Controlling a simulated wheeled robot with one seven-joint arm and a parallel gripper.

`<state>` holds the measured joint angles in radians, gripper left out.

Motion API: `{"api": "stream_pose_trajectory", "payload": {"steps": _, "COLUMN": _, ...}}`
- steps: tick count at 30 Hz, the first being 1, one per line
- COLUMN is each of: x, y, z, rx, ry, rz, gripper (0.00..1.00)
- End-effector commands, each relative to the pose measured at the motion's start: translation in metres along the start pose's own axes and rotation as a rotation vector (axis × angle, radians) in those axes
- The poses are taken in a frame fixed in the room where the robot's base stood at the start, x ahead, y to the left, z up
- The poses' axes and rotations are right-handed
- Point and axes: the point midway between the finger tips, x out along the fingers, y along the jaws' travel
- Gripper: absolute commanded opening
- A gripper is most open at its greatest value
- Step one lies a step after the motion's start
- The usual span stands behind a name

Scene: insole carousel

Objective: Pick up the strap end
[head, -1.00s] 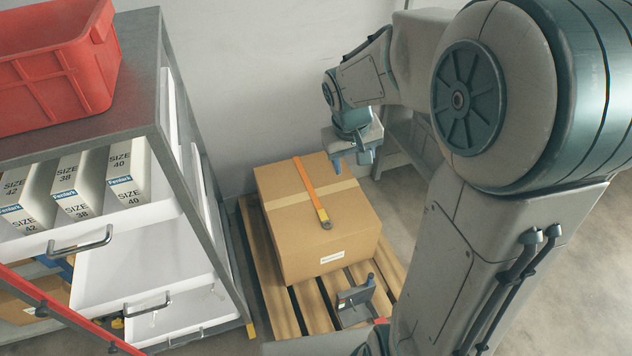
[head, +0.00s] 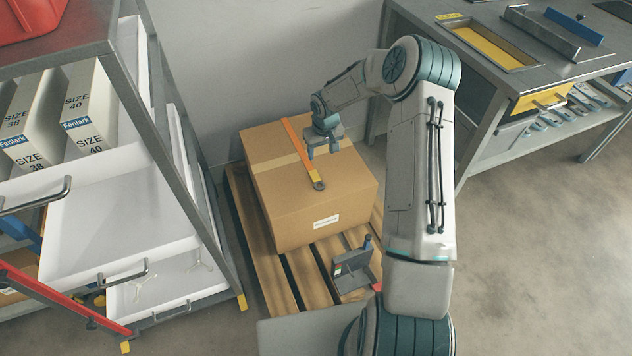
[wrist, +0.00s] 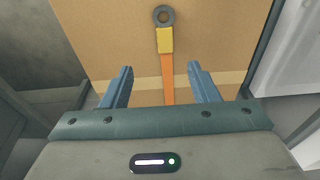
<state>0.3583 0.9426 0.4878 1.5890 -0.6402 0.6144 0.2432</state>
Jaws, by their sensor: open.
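An orange strap (head: 294,142) lies over the top of a cardboard box (head: 265,215). Its strap end (head: 315,178) is a yellow section with a dark metal ring, lying near the box's front top edge. In the wrist view the strap end (wrist: 164,38) shows beyond the fingertips, with the orange strap running back between the fingers. My gripper (head: 322,155) is open and empty, above the box top, just behind and slightly right of the strap end in the head view. In the wrist view my gripper (wrist: 163,72) has its two blue fingers on either side of the strap line.
The box stands on a wooden pallet (head: 247,230), with a dark grey device (head: 352,270) at its front. A shelf rack with white drawers (head: 120,215) stands close on the left. A workbench (head: 470,60) is at the back right. Open floor (head: 535,240) lies right.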

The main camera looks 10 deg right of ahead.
Motion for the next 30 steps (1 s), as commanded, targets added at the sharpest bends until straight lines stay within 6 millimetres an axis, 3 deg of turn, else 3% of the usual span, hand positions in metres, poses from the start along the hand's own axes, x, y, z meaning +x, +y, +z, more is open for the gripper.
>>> {"api": "stream_pose_trajectory", "payload": {"steps": 12, "x": 0.074, "y": -0.001, "z": 0.001, "rx": 0.002, "ry": -0.001, "rz": -0.005, "gripper": 0.55}}
{"api": "stream_pose_trajectory", "payload": {"steps": 20, "x": 0.094, "y": -0.002, "z": 0.001, "rx": 0.002, "ry": 0.001, "rz": -0.004, "gripper": 0.55}}
{"api": "stream_pose_trajectory", "payload": {"steps": 30, "x": 0.138, "y": -0.009, "z": 0.006, "rx": 0.002, "ry": 0.000, "rz": -0.004, "gripper": 0.55}}
